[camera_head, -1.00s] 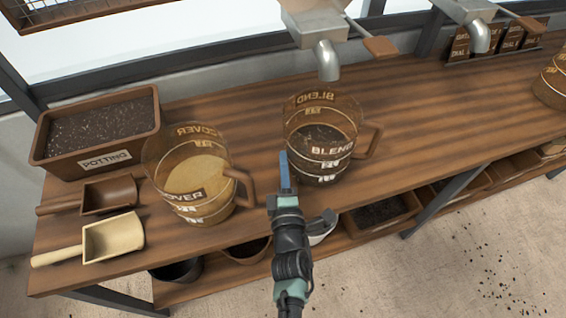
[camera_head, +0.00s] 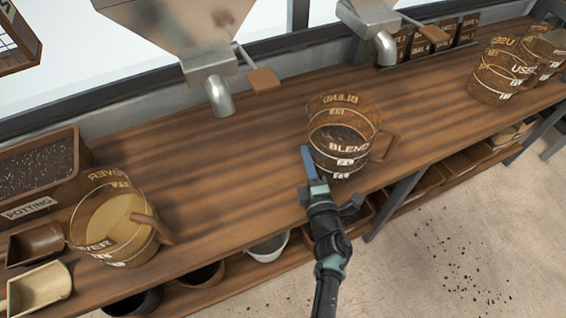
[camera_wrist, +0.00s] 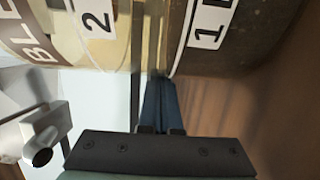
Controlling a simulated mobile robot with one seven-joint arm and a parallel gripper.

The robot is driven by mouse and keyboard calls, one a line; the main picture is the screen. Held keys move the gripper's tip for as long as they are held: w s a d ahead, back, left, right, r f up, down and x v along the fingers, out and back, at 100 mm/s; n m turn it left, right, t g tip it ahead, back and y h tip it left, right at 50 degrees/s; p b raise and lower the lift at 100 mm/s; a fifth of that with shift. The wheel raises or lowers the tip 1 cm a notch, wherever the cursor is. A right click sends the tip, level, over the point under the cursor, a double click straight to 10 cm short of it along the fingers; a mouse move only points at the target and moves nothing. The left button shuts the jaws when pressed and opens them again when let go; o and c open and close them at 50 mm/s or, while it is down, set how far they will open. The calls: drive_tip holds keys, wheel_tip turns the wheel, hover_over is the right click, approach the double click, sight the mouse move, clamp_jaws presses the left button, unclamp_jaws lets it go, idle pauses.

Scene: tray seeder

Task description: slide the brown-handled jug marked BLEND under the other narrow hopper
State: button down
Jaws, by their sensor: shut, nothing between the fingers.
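The brown-handled BLEND jug (camera_head: 340,140), clear with dark contents, stands upright on the bench between the two hopper spouts, nearer the front. Its handle points right. My gripper (camera_head: 308,163) is shut and empty, with its blue fingers against or very near the jug's left side. In the wrist view the shut fingers (camera_wrist: 160,105) reach to the wall of the jug (camera_wrist: 110,40); exact contact is hard to tell. The left hopper's spout (camera_head: 219,97) has nothing beneath it. The right narrow hopper's spout (camera_head: 386,48) is behind and right of the jug, over bare bench.
The COVER jug (camera_head: 110,225) stands at left beside the POTTING box (camera_head: 30,185) and scoops (camera_head: 38,288). USED jugs (camera_head: 497,75) stand far right. A rack of packets (camera_head: 432,40) is behind the right spout. The bench (camera_head: 240,150) is clear between the jugs.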

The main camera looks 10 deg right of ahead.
drive_tip(key=w+d+b, duration=0.1)
drive_tip(key=d, duration=0.1)
drive_tip(key=d+b, duration=0.1)
drive_tip(key=d, duration=0.2)
drive_tip(key=w+d+b, duration=0.1)
drive_tip(key=d, duration=0.2)
drive_tip(key=shift+w+d+f, duration=0.2)
drive_tip(key=shift+w, duration=0.15)
drive_tip(key=shift+w+d+r, duration=0.15)
drive_tip(key=shift+d+r, duration=0.1)
drive_tip(key=shift+d, duration=0.2)
